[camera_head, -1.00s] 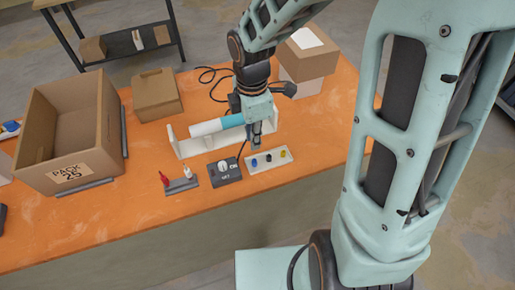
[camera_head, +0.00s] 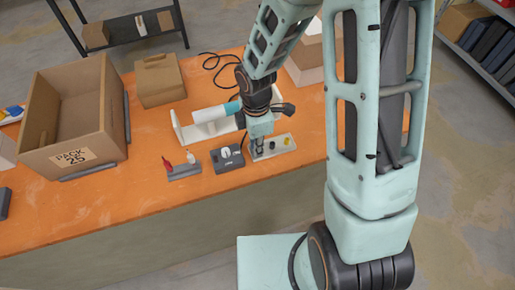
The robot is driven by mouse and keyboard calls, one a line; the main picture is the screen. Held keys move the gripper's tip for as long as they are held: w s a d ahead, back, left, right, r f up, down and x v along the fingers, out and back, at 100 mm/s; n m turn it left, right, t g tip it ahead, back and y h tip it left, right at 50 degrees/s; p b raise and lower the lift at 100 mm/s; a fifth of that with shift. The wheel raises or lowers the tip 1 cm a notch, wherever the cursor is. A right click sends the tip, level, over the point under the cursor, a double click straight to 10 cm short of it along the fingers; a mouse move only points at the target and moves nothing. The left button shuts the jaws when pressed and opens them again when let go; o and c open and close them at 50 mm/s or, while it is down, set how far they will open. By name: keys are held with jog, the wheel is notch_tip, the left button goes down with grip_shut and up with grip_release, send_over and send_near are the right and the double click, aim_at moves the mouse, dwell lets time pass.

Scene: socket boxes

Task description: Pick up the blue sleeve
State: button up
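A pale board (camera_head: 279,150) on the orange table carries small coloured pieces; a yellow one (camera_head: 286,141) shows at its right, with a dark one left of it. My gripper (camera_head: 258,151) points down over the board's left end, where a small blue piece stood in the earlier frame. Its fingers now cover that piece, and I cannot tell whether they touch it. A larger white tube with a light-blue section (camera_head: 233,107) lies in a white cradle (camera_head: 186,135) behind my gripper. The fingers are too small to tell open from shut.
A dark switch box (camera_head: 228,160) stands just left of the board. A grey stand (camera_head: 184,173) with red and white pieces is further left. A large open carton (camera_head: 78,130) and a closed box (camera_head: 158,80) stand at left. The table's front edge is near.

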jog(key=c, duration=0.4)
jog(key=shift+o, duration=0.2)
jog(key=shift+r, duration=0.1)
